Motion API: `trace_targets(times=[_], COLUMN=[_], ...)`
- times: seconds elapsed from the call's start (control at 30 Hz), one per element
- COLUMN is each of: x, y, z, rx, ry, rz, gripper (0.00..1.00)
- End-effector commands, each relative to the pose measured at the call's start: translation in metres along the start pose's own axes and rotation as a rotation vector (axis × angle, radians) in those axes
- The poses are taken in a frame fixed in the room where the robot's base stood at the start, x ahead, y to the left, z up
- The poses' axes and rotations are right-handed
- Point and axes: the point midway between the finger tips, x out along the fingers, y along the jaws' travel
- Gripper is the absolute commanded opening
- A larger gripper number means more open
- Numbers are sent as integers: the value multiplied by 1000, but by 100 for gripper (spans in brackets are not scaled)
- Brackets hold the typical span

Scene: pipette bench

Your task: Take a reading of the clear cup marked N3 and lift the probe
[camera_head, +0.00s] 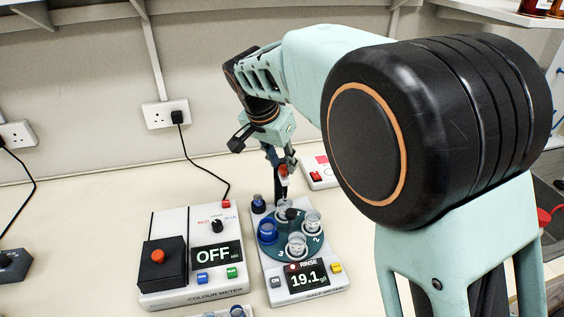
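The salt meter (331,279) has a dark turntable (280,249) with several cups. A clear cup (297,246) stands at the front beside a "3"; another clear cup (312,223) is at right near a "2". A third clear cup (284,206) is at the back, and a blue one (267,232) at left. I cannot read N3 on any cup. My gripper (284,164) is above the back cup, apparently shut on the red-and-white probe (283,173). The probe points down over that cup; its tip is hard to make out. The display (307,278) reads "RINSE 19.1".
The colour meter (177,297), showing "OFF", stands to the left with a black red-knobbed box. A dark knobbed post (258,204) is at the salt meter's back left corner. A white device (320,172) with a red switch lies behind.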

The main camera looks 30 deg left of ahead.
Motion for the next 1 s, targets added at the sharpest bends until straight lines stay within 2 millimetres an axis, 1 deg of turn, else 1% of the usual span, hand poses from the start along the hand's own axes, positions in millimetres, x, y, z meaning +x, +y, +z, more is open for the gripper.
trace_targets(times=[0.17,0.27,0.37,0.5,0.7,0.83,1.0], x=[-1,-11,-28,-60,-98,-113,-120], y=[0,-1,-1,-1,-1,0,0], z=[0,0,0,0,0,0,0], rx=[0,0,0,-1,0,0,-1], ry=[-1,0,0,1,1,0,-1], rz=[1,-1,-3,-3,-3,-1,1], gripper=[26,26,26,26,26,26,26])
